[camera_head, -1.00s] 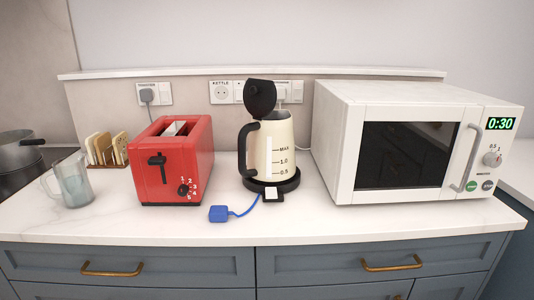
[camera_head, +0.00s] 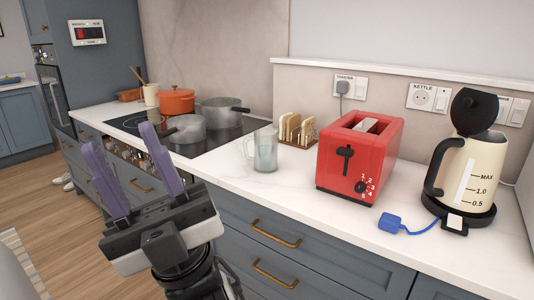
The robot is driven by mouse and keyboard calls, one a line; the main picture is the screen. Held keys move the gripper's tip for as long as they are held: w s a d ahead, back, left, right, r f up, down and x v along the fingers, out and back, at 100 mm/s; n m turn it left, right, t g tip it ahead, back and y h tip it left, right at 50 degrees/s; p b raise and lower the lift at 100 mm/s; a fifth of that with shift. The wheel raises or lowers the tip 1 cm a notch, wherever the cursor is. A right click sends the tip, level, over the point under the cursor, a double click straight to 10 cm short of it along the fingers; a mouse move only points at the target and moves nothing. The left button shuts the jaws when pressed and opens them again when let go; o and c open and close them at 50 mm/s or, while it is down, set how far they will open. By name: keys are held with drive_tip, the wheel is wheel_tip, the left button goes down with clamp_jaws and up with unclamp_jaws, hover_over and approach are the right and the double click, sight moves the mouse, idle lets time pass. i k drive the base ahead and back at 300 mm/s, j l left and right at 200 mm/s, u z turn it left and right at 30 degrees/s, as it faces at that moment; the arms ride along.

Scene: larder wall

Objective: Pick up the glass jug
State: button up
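The clear glass jug (camera_head: 265,150) stands upright on the white worktop, left of the red toaster, with its handle on its left side. It looks partly filled with pale, bluish liquid. My gripper (camera_head: 122,152) is at the left of the view, in front of the counter and left of the jug, apart from it. Its two purple fingers are spread wide with nothing between them, so it is open and empty.
A toast rack (camera_head: 297,130) stands close behind the jug. The red toaster (camera_head: 359,157) is to its right. A grey saucepan (camera_head: 184,134) on the hob (camera_head: 160,128) is to its left. The worktop (camera_head: 262,188) in front is clear.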

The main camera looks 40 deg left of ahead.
sight(265, 159)
drive_tip(key=j+u, duration=0.3)
drive_tip(key=i+j+u, duration=0.1)
drive_tip(key=j+u, duration=0.15)
drive_tip(key=j, duration=0.15)
drive_tip(key=i+j+u, duration=0.1)
drive_tip(key=j+u, duration=0.2)
drive_tip(key=i+j+u, duration=0.15)
drive_tip(key=j+u, duration=0.15)
